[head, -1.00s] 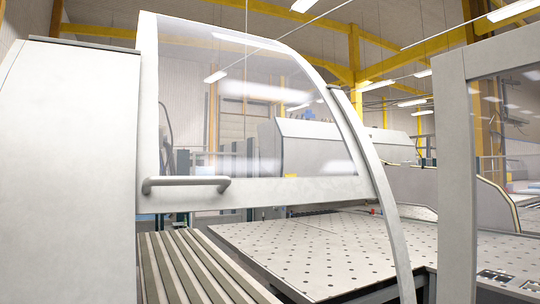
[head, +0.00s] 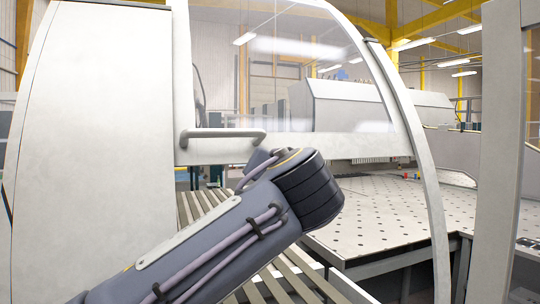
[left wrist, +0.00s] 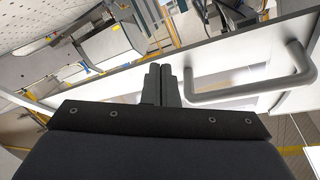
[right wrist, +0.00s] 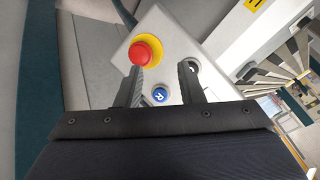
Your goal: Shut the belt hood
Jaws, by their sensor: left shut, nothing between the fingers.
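The belt hood (head: 287,148) is a pale frame with a clear curved window, raised above the slatted belt (head: 198,208). Its grey bar handle (head: 222,134) runs along its lower edge; it also shows in the left wrist view (left wrist: 245,90). My left arm crosses the head view below the handle, and its gripper is hidden there. In the left wrist view my left gripper (left wrist: 164,75) is shut and empty beside one end of the handle, seemingly apart from it. My right gripper (right wrist: 160,75) is open and empty, out of the head view, facing a control box (right wrist: 186,40).
The control box carries a red mushroom button (right wrist: 145,50) on yellow and a blue button (right wrist: 160,95) near the right fingertips. A white housing (head: 95,110) stands left of the hood. A perforated table (head: 385,215) lies beyond, and a pale post (head: 495,150) stands at right.

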